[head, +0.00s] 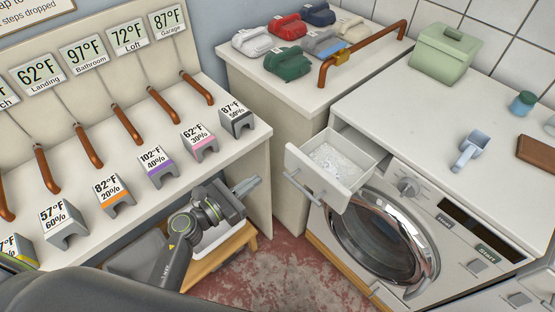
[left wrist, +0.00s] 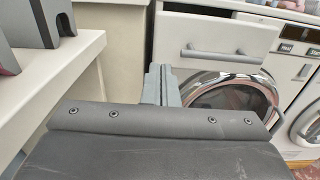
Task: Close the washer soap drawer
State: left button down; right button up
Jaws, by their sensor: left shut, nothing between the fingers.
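The washer soap drawer (head: 325,170) is pulled out from the upper left of the washer front, with white powder inside and a bar handle on its face. In the left wrist view the drawer front (left wrist: 222,40) and handle are ahead, at upper right. The washer (head: 440,215) has a round chrome-rimmed door below the drawer. My left gripper (head: 250,186) is shut and empty, to the left of the drawer and apart from it. Its fingers also show in the left wrist view (left wrist: 160,85), below and left of the handle. My right gripper is not in view.
Open floor lies below the drawer.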

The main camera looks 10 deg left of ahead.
aim_at(286, 158)
pick_arm(q)
jog(key=p+x, duration=0.2)
jog(key=x, duration=0.6)
jog(key=shift+w+d, duration=0.1)
jog(key=shift+w, duration=0.1)
jog(key=shift+w+d, duration=0.2)
jog(key=shift+w, duration=0.1)
